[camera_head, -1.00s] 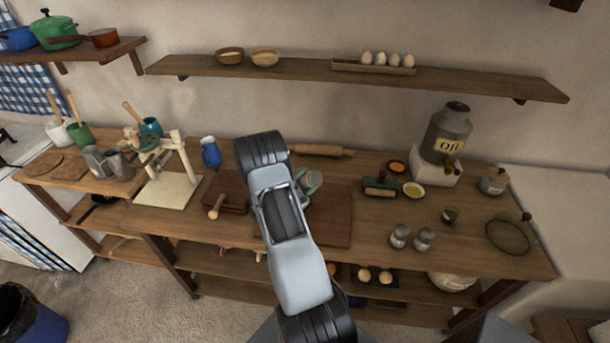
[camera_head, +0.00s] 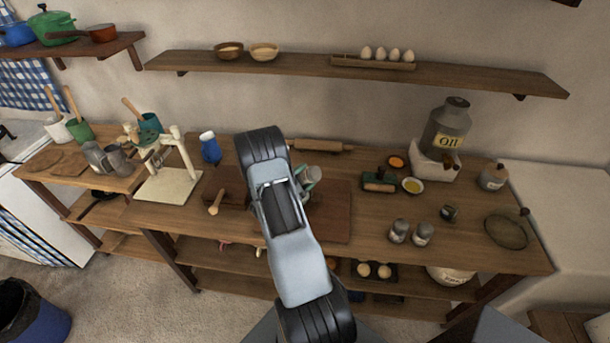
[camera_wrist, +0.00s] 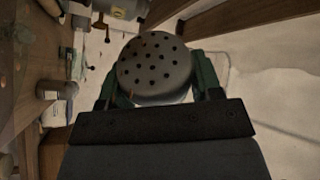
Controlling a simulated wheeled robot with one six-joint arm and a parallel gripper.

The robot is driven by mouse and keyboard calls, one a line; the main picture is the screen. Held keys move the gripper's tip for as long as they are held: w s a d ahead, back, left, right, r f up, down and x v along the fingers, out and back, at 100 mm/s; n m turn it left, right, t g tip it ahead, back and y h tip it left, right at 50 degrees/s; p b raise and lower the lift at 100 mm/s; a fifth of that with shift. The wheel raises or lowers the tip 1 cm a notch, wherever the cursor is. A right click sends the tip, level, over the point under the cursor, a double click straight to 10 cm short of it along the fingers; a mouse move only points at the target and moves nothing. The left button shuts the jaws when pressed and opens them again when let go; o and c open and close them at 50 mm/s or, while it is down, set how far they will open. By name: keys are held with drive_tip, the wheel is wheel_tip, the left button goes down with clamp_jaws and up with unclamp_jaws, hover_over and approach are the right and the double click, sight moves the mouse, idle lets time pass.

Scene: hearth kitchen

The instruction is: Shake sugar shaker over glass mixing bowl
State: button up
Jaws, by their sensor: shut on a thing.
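My gripper (camera_wrist: 158,92) is shut on the sugar shaker (camera_wrist: 153,65), whose pale grey round top is pierced with several dark holes and faces the wrist camera. In the head view the shaker (camera_head: 315,172) shows just right of my arm, above the worktop near a dark brown board (camera_head: 332,218). Green fingers (camera_head: 301,181) grip its side. I cannot make out the glass mixing bowl in the head view; my arm covers part of the worktop. A faint curved outline beside the shaker in the wrist view is too unclear to name.
Two more shakers (camera_head: 399,231) (camera_head: 422,235) stand on the worktop (camera_head: 375,222) at right. A round thing with a dark rim (camera_head: 506,232) lies at the right end. A rolling pin (camera_head: 322,146) lies behind. An oil can (camera_head: 446,128) stands back right.

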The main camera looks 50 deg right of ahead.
drive_tip(key=shift+w+a, duration=0.4)
drive_tip(key=shift+w, duration=0.25)
drive_tip(key=shift+w+a, duration=0.35)
drive_tip(key=shift+w, duration=0.25)
drive_tip(key=shift+w+d, duration=0.1)
drive_tip(key=shift+w, duration=0.45)
drive_tip(key=shift+s, duration=0.55)
drive_tip(key=shift+w+d, duration=0.15)
drive_tip(key=shift+d, duration=1.35)
